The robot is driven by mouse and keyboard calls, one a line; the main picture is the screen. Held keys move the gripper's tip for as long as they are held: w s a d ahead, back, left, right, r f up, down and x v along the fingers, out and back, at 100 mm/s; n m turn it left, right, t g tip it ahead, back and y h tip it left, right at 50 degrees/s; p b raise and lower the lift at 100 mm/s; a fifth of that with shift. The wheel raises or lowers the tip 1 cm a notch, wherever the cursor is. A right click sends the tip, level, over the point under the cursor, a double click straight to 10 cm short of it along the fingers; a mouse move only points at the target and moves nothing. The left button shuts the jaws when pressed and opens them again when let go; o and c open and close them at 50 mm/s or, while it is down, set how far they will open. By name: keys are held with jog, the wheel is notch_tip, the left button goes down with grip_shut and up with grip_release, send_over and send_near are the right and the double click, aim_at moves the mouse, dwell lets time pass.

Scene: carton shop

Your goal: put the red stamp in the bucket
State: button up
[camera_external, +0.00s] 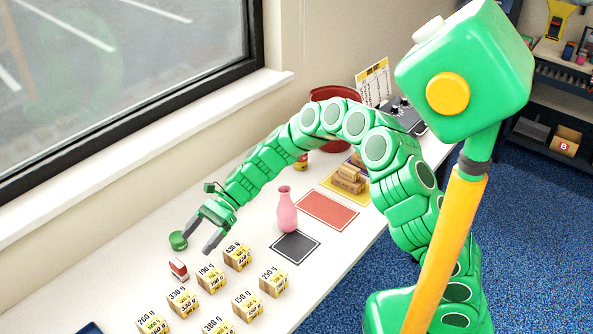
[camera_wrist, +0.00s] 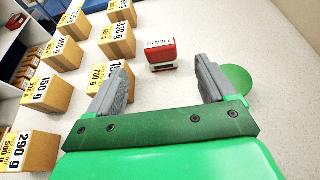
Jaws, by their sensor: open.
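The red stamp (camera_external: 179,270) stands on the white table, near the window side and beside the small boxes. In the wrist view the red stamp (camera_wrist: 162,54) has a white FRAGILE label and lies just beyond the gap between my fingers. My gripper (camera_external: 199,240) is open and empty, pointing down toward the table, with the stamp close ahead of its fingertips. A red round container (camera_external: 345,92), which looks like the bucket, stands farther back by the wall. My arm hides part of it, and its inside is not clear.
Several small weight-marked cartons (camera_external: 211,279) stand close to the stamp. A green round object (camera_external: 178,240) is by my fingers. A pink vase (camera_external: 287,210), a black mat (camera_external: 296,247), a red mat (camera_external: 327,210) and stacked brown blocks (camera_external: 348,180) stand between stamp and container.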

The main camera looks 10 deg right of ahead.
jog(key=shift+w+d+r, duration=0.15)
jog(key=shift+w+d, duration=0.1)
